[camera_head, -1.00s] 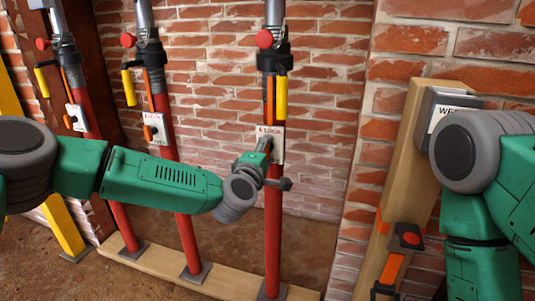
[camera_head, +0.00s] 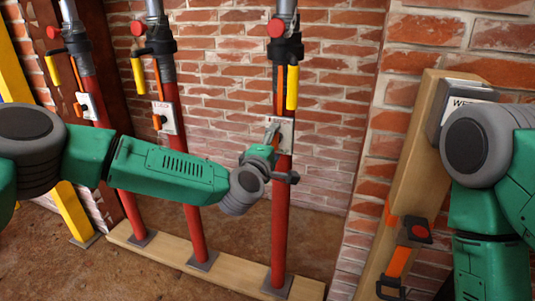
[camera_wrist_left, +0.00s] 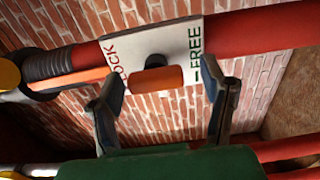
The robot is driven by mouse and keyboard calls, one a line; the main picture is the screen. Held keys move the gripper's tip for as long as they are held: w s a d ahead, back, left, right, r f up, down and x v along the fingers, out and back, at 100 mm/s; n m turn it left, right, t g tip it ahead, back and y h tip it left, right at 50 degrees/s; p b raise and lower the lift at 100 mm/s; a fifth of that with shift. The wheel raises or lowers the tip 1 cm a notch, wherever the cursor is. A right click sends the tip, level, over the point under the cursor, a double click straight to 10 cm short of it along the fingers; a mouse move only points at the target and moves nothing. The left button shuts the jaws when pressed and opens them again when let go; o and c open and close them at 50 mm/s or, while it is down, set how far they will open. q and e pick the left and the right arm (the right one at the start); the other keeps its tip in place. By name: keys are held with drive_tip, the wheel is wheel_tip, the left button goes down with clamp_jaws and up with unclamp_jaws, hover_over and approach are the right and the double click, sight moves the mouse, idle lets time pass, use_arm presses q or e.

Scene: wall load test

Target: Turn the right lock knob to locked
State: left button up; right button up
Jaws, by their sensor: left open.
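The right lock knob (camera_wrist_left: 157,80) shows in the left wrist view as an orange bar on a black hub. It sits between the words LOCK and FREE on a white plate (camera_wrist_left: 187,38). In the head view the plate (camera_head: 287,138) is on the right-hand red prop (camera_head: 281,210), and my left gripper hides the knob. My left gripper (camera_head: 270,133) is at the plate. In the left wrist view its fingers (camera_wrist_left: 164,92) are open, one on each side of the knob with gaps. I cannot tell how deep they reach. My right gripper is out of view.
Two more red props (camera_head: 191,220) (camera_head: 109,165) with lock plates stand to the left. All stand on a wooden sill (camera_head: 230,276) before a brick wall. A wooden post (camera_head: 400,190) with a grey box (camera_head: 462,95) stands right, near my right arm.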

use_arm(q)
drive_tip(key=v, duration=1.1)
drive_tip(key=shift+s, duration=0.15)
drive_tip(key=shift+a+f, duration=0.1)
drive_tip(key=shift+a, duration=0.05)
drive_tip(key=s+a+f+m+g+p, duration=0.2)
drive_tip(key=s+f+m+g+p, duration=0.25)
drive_tip(key=s+f, duration=0.55)
drive_tip(key=s+a+f+m+g+p, duration=0.3)
drive_tip(key=s+f+m+g, duration=0.4)
drive_tip(key=s, duration=0.4)
drive_tip(key=s+a+f+m+g+y+p, duration=0.2)
drive_tip(key=s+a+m+g+y+p, duration=0.1)
drive_tip(key=s+a, duration=1.4)
drive_tip(key=a+g+y+p, duration=0.1)
drive_tip(key=a+g+y, duration=0.1)
drive_tip(key=shift+s+m+y, duration=0.3)
drive_tip(key=shift+s+m, duration=0.05)
drive_tip(key=shift+a+f, duration=0.1)
drive_tip(key=shift+a, duration=0.05)
